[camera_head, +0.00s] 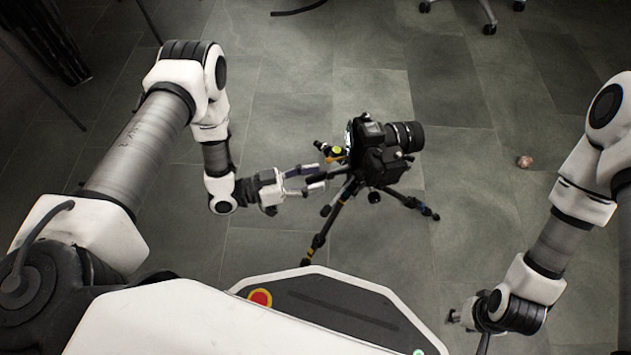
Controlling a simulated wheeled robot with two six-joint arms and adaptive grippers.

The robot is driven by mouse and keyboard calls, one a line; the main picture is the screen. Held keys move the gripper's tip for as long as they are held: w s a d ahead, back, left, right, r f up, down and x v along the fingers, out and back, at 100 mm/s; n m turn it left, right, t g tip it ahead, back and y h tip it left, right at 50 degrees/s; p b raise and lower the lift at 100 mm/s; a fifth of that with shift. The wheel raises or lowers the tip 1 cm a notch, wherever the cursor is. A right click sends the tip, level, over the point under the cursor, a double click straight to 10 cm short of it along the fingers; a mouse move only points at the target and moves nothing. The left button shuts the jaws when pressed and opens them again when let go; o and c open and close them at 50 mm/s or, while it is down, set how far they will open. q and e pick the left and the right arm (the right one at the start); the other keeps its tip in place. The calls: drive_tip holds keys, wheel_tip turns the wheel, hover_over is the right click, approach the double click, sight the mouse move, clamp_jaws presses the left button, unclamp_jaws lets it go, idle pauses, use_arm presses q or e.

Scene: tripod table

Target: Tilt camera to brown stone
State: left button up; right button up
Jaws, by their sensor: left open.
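A black camera (378,150) sits on a tripod (322,232) that stands on the grey floor. Its lens (406,136) points to the right. My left gripper (318,181) is open at the left side of the tripod head, close to the tripod's handle. I cannot tell whether its fingers touch the handle. A small brown stone (525,162) lies on the floor to the right of the camera. My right gripper (468,322) is low at the right, partly hidden by its own arm, and its fingers are hard to make out.
A chair base with casters (489,27) stands at the top right. Dark furniture or cloth (48,40) with thin legs is at the top left. The tiled floor between the camera and the stone is clear.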

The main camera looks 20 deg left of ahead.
use_arm(q)
drive_tip(key=shift+w+d, duration=0.25)
drive_tip(key=shift+d, duration=0.2)
clamp_jaws()
wheel_tip(320, 180, up, 5)
drive_tip(key=g+y+p, duration=0.2)
drive_tip(key=y+p, duration=0.1)
drive_tip(key=p, duration=0.9)
drive_tip(key=shift+y, duration=0.3)
drive_tip(key=shift+f, duration=0.2)
drive_tip(key=shift+a, duration=0.1)
unclamp_jaws()
